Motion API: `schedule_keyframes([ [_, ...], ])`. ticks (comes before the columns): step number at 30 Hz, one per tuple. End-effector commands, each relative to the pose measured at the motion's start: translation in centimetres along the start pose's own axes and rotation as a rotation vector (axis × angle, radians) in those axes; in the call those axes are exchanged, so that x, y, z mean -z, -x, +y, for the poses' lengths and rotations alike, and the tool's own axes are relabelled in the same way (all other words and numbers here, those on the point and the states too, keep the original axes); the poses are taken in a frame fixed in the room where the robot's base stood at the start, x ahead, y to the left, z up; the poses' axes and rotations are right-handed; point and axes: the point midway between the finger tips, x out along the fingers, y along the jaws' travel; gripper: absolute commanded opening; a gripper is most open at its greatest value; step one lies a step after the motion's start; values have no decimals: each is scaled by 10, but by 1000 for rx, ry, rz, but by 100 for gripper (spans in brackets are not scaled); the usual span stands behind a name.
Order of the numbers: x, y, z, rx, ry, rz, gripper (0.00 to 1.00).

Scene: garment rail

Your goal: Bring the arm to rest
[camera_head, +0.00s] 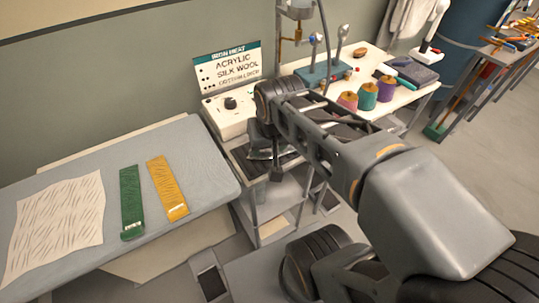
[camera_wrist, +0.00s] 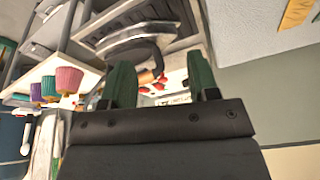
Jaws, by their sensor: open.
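My arm reaches from the lower right of the head view toward the back wall, with its wrist bent down over a small metal cart (camera_head: 250,190). My gripper (camera_wrist: 161,70) shows in the wrist view as two green fingers standing well apart, with nothing held between them. In the head view the fingertips are hard to make out. A dark object with a curved silver part (camera_wrist: 135,35) lies on the cart beyond the fingers; it looks like an iron. Whether the gripper is touching anything is unclear.
A grey padded board (camera_head: 215,165) at the left bears a cream cloth (camera_head: 55,225), a green strip (camera_head: 131,200) and a yellow strip (camera_head: 167,190). A white control box (camera_head: 228,112) stands by the wall. A white table (camera_head: 400,100) holds several yarn cones. Open floor (camera_head: 480,170) lies right.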

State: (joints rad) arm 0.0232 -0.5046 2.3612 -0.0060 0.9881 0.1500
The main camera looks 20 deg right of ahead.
Motion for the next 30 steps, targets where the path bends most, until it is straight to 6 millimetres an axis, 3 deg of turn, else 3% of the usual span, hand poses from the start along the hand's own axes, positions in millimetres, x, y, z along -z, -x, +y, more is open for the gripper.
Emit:
schedule_keyframes([
  [3, -20, -8, -3, 12, 115, 40, 55],
  [7, -28, -12, -3, 16, 171, 59, 55],
  [30, -28, -13, -3, 16, 176, 58, 55],
])
